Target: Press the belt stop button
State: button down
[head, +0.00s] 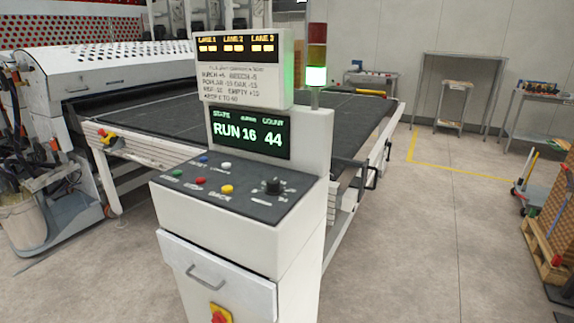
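The control console (240,235) stands in the middle of the head view, with a dark sloped button panel (240,205) on top. The panel carries a red button (201,181), a green button (177,173), a yellow button (227,189), a blue button (203,158), a white button (225,165) and a black knob (273,186). The button labels are too small to read surely, so I cannot tell which is marked belt stop. The green display (249,133) reads RUN, 16 and 44. My gripper is not in view.
The conveyor (345,115) lies behind the console. A stack light (316,75) shows its lower section lit green. A red knob on yellow (220,314) sits low on the console front. Machinery with hoses (25,190) stands left; a pallet (550,245) stands right. Floor right of the console is clear.

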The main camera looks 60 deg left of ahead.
aim_at(199, 181)
jog(key=z, duration=0.35)
jog(key=k, duration=1.3)
jog(key=u, duration=1.95)
jog(key=i, duration=0.9)
jog(key=u, duration=0.2)
